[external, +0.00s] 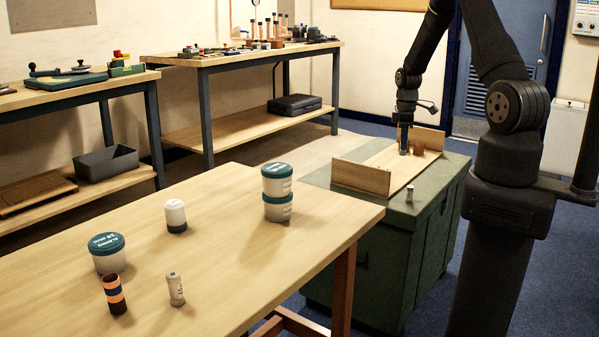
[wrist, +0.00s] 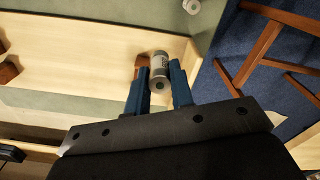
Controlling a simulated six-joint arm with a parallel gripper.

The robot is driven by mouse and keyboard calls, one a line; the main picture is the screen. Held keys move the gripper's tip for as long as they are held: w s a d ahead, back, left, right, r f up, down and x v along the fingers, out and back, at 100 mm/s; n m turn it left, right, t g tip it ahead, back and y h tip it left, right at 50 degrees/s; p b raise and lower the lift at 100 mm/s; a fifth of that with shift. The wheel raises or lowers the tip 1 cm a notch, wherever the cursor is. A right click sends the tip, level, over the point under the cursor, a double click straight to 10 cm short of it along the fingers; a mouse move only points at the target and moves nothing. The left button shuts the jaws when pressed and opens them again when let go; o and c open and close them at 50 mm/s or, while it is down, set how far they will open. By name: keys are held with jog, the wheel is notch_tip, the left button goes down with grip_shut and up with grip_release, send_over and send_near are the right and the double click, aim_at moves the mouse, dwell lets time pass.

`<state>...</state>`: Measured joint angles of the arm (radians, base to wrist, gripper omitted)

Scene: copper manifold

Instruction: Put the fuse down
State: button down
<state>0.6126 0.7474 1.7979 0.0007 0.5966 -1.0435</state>
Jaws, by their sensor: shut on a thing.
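My gripper (external: 404,138) is low over the wooden tray (external: 361,178) on the green cabinet. In the wrist view my gripper (wrist: 160,88) is shut on a fuse (wrist: 159,66), a small grey cylinder with a printed label and a round end with a dark centre. The fuse is between the two blue fingers, over or on the tray's pale floor near one end wall. I cannot tell whether it touches the floor. In the external view my gripper largely hides it.
Brown blocks (external: 418,140) stand in the tray close to my gripper. Another small grey cylinder (external: 410,193) stands on the green cabinet (external: 345,215) outside the tray. The near wooden table (external: 220,240) holds lidded tubs (external: 277,192), a grey cylinder (external: 176,289) and a copper-coloured tube (external: 114,294).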

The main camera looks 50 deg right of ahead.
jog(key=s+d+f+m, duration=0.2)
jog(key=s+d, duration=0.1)
jog(key=s, duration=0.5)
jog(key=s+d+f+m, duration=0.15)
jog(key=s+d, duration=0.25)
jog(key=s, duration=0.5)
send_over(418, 194)
notch_tip(418, 194, down, 6)
jog(key=shift+f, duration=2.2)
jog(key=shift+f, duration=0.15)
jog(key=c, duration=1.3)
grip_release()
jog(key=shift+o, duration=0.2)
notch_tip(418, 194, up, 12)
